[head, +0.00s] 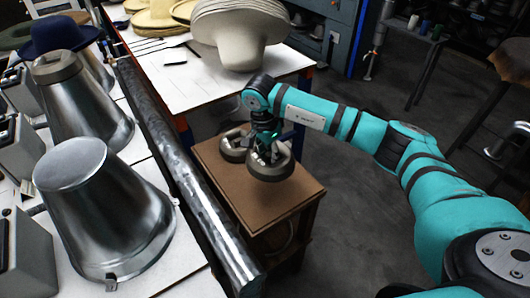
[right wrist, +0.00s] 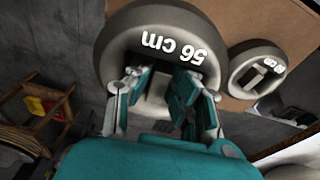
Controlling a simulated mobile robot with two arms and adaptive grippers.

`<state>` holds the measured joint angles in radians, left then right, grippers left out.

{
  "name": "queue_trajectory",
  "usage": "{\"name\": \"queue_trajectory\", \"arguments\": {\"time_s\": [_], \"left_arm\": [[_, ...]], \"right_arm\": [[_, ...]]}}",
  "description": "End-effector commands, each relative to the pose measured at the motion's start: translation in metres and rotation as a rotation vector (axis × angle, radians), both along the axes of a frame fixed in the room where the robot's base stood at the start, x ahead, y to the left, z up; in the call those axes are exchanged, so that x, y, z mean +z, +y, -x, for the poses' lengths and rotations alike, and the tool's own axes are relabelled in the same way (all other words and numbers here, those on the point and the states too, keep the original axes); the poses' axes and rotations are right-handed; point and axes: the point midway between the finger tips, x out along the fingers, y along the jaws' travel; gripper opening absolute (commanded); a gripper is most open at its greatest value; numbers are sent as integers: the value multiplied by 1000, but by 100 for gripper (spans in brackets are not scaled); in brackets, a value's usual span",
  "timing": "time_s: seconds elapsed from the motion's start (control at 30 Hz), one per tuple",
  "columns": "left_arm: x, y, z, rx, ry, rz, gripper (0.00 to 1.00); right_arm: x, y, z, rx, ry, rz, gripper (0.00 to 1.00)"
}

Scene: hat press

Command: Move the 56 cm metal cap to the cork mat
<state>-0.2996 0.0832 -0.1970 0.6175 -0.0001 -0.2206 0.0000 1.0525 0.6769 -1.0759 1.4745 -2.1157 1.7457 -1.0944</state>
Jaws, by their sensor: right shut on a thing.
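My right gripper (head: 268,148) is shut on the grey 56 cm metal cap (head: 271,168), over the brown cork mat (head: 262,208) on a small low table. In the right wrist view the fingers (right wrist: 165,95) close on the middle of the cap (right wrist: 120,40), and its white "56 cm" label shows upside down. I cannot tell whether the cap touches the mat. A second, similar cap (head: 234,147) lies on the mat just left of it; it also shows in the right wrist view (right wrist: 243,62), its number hard to read. My left gripper is not in view.
Metal cones (head: 108,213) stand on the white bench at left; one further back (head: 85,105) has a grey cap on top. A dark roller (head: 190,175) runs along the bench edge. A white table (head: 185,85) with pale hats (head: 235,30) stands behind the mat.

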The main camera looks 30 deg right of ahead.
Motion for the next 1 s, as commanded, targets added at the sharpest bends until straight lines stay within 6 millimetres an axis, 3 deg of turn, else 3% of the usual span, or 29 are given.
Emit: {"name": "queue_trajectory", "arguments": {"time_s": [0.37, 1.0], "left_arm": [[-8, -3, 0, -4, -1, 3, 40], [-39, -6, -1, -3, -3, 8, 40]], "right_arm": [[-14, -3, -3, -45, -5, -2, 0], [-65, -3, -3, -43, -5, -2, 0]]}}
